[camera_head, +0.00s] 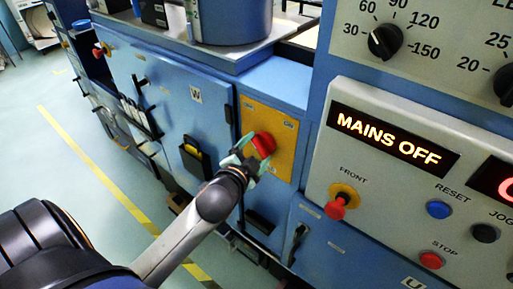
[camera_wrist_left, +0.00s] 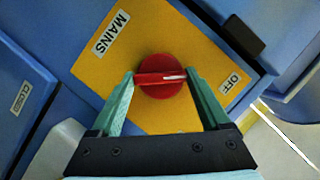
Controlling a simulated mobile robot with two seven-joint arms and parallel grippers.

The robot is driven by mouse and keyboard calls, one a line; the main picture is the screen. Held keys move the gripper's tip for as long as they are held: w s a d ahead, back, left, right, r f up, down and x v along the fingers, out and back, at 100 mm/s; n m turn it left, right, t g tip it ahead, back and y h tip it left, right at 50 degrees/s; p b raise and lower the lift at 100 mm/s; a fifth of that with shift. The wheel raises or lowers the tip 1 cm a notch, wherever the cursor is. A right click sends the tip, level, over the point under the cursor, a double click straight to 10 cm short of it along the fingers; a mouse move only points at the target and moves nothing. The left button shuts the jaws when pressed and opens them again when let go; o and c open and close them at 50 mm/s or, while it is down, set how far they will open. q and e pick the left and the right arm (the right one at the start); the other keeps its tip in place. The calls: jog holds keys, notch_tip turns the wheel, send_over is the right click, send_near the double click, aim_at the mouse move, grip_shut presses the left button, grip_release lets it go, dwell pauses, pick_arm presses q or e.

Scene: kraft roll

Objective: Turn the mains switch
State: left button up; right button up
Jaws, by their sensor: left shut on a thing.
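The mains switch (camera_head: 264,144) is a red rotary knob on a yellow plate (camera_head: 285,126) on the front of the blue machine. In the left wrist view the red knob (camera_wrist_left: 160,78) has a raised grip bar with a white mark at its right end, toward the OFF label (camera_wrist_left: 231,83). The MAINS label (camera_wrist_left: 111,33) is at the plate's upper left. My left gripper (camera_head: 257,158) is at the knob; its green fingers (camera_wrist_left: 160,82) are shut on the knob, one on each side of its bar. My right gripper is not in view.
A grey control panel to the right has a lit display reading MAINS OFF (camera_head: 394,139), a red FRONT knob (camera_head: 337,207), a blue RESET button (camera_head: 439,209) and a red STOP button (camera_head: 431,260). Open floor (camera_head: 60,170) with a yellow line lies left.

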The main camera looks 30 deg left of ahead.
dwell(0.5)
pick_arm(q)
jog(key=o, duration=1.2)
